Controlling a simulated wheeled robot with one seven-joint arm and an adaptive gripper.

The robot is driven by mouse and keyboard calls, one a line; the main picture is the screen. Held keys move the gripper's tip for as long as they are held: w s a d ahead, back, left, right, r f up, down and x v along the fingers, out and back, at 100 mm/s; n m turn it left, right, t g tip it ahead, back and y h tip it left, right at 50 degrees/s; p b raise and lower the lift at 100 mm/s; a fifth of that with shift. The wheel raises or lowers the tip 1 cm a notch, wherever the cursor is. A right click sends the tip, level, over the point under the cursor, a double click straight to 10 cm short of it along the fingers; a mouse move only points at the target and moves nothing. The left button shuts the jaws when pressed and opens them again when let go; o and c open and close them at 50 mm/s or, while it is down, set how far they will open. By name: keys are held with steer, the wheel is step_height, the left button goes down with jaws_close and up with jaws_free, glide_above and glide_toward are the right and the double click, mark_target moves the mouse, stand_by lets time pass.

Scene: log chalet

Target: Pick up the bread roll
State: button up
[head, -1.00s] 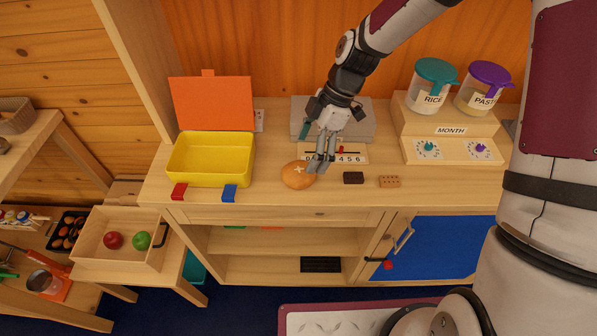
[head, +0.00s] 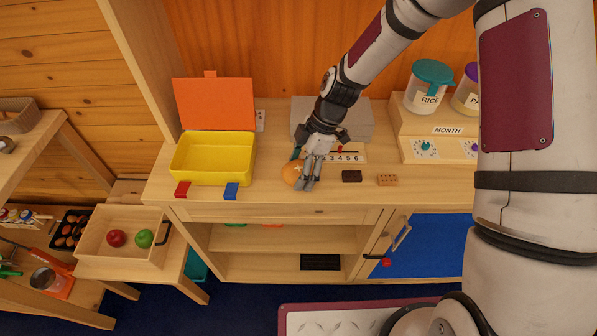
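The bread roll (head: 290,172) is round and golden brown with a pale cross mark on top. It sits on the wooden counter in the head view, to the right of the yellow box. My gripper (head: 307,186) is down at the roll's right side and covers part of it. The fingers point downward close to the roll. I cannot tell whether they touch it or how far apart they are.
The yellow box (head: 213,180) with its orange lid raised stands left, with red and blue clasps in front. A dark block (head: 351,176) and a tan block (head: 387,180) lie right of my gripper. A number strip (head: 345,157) and grey box (head: 355,115) are behind.

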steer(key=c, duration=0.6)
steer(key=shift+r, duration=0.15)
